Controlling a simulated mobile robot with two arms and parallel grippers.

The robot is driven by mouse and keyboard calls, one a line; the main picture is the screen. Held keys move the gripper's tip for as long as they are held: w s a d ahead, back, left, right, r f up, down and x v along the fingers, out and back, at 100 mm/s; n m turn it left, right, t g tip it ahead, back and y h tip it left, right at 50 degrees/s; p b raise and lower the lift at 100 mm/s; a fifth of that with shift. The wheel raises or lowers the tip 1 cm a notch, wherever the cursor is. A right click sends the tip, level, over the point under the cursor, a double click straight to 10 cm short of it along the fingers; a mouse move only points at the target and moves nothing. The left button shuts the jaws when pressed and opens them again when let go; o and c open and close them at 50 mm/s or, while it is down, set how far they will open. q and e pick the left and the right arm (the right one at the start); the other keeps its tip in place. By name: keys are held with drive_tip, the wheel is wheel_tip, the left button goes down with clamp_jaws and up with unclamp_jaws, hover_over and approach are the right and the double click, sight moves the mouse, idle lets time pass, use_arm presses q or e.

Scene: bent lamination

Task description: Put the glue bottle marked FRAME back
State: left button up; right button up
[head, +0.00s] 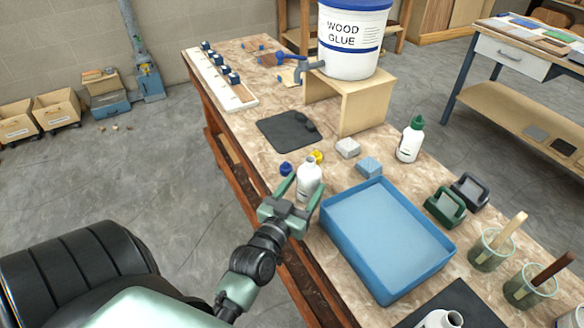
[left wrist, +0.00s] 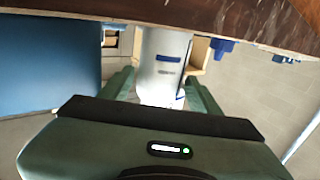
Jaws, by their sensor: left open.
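A white bottle without a cap (head: 308,176) stands upright on the workbench. My left gripper (head: 298,190) is open, with one finger on each side of it; I cannot tell whether they touch it. In the left wrist view the bottle (left wrist: 165,65) shows between the spread fingers (left wrist: 162,92), with blue marks too small to read. A second white bottle with a green cap (head: 409,141) stands at the right edge of the bench. Another white bottle (head: 441,319) is partly cut off at the bottom. No FRAME marking is legible. My right gripper is out of view.
A blue tray (head: 448,252) lies right of my gripper.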

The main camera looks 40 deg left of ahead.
use_arm(q)
drive_tip(key=s+d, duration=0.1)
drive_tip(key=s, duration=0.7)
drive_tip(key=shift+s+d+b, duration=0.15)
drive_tip(key=shift+d+b, duration=0.2)
drive_tip(key=shift+b, duration=0.1)
